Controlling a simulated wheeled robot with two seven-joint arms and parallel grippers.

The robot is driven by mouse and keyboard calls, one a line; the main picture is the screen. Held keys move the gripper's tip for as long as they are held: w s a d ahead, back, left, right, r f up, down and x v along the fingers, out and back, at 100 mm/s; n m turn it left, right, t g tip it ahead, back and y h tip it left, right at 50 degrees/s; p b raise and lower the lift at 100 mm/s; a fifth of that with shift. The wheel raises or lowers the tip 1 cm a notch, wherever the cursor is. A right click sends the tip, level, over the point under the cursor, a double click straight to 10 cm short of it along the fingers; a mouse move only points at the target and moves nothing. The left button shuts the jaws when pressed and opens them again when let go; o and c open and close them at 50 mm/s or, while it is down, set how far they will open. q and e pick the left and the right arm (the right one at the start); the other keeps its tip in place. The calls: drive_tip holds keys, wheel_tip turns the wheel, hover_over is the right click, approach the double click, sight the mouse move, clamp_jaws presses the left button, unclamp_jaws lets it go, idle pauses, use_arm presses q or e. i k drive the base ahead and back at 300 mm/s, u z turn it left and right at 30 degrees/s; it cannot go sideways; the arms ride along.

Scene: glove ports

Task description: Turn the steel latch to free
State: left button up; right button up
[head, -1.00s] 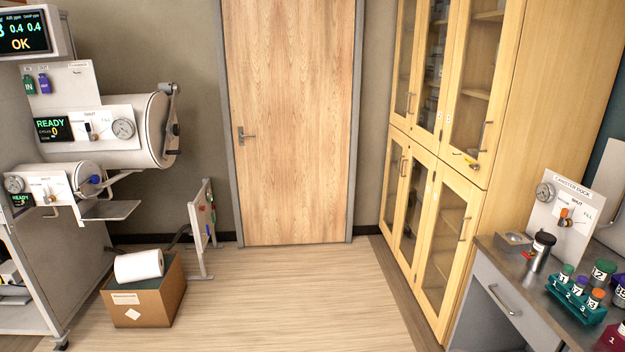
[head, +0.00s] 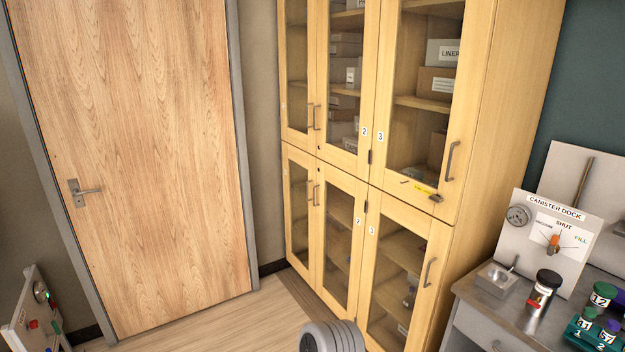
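A small steel latch (head: 436,198) sits at the lower right corner of the upper cabinet door marked 3 (head: 455,120). A yellow label (head: 424,188) is just to its left. The latch is too small to tell which way it is turned. The door is closed, with a vertical bar handle (head: 449,160) above the latch. Neither of my grippers is in view. A grey ribbed part, likely of my own arm, shows at the bottom edge.
A steel counter (head: 470,288) at the right bears a canister dock (head: 512,240), a dark-capped canister (head: 543,290) and a teal rack (head: 590,335) of vials. A closed wooden door (head: 130,150) stands left. Some floor (head: 235,325) is clear before the cabinet.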

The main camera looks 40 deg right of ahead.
sight(438, 198)
drive_tip(key=z, duration=0.85)
drive_tip(key=i, duration=1.15)
drive_tip(key=z, duration=1.25)
